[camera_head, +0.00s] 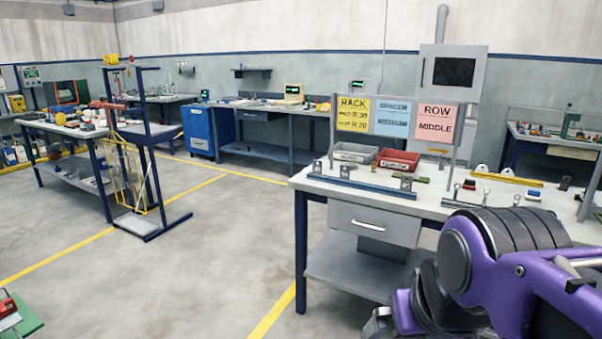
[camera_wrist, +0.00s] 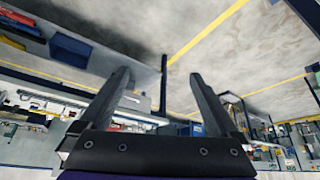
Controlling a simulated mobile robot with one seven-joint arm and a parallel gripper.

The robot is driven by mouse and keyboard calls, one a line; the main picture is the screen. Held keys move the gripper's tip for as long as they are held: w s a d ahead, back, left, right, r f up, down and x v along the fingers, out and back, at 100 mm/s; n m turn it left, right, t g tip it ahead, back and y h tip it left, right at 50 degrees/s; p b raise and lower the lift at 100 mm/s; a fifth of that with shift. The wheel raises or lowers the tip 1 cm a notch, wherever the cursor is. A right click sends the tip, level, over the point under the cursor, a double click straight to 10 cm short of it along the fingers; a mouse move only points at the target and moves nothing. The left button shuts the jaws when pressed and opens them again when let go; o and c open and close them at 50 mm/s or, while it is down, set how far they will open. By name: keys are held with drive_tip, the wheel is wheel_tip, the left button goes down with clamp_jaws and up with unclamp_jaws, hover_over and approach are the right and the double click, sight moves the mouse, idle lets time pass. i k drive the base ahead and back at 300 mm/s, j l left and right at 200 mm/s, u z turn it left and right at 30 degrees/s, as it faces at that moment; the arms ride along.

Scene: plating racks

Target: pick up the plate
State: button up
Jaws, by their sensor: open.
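I cannot single out the plate with certainty in either view. On the near workbench (camera_head: 318,180) in the head view, a long blue-grey rail (camera_head: 362,187) with upright metal brackets lies along the front left. Small metal fittings (camera_head: 485,197) stand in a row at the front right, partly behind my purple arm. My gripper (camera_wrist: 159,78) shows in the wrist view with its two dark fingers spread and nothing between them. The wrist view looks out over the room upside down, and the gripper touches nothing there. The head view does not show the fingers.
A red bin (camera_head: 398,160) and a grey bin (camera_head: 355,152) stand at the back of the near bench. Signs above read RACK and ROW MIDDLE; the blue middle one is hard to read. A tall blue-framed stand (camera_head: 148,135) is at left. The floor between is clear.

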sight(317, 169)
drive_tip(key=i+j+u, duration=0.1)
drive_tip(key=u, duration=5)
drive_tip(key=k+l+z, duration=0.15)
drive_tip(key=z, duration=1.65)
drive_tip(key=l+z, duration=0.3)
drive_tip(key=z, duration=0.2)
drive_tip(key=l+z, duration=0.45)
drive_tip(key=k+j, duration=0.05)
drive_tip(key=j, duration=0.05)
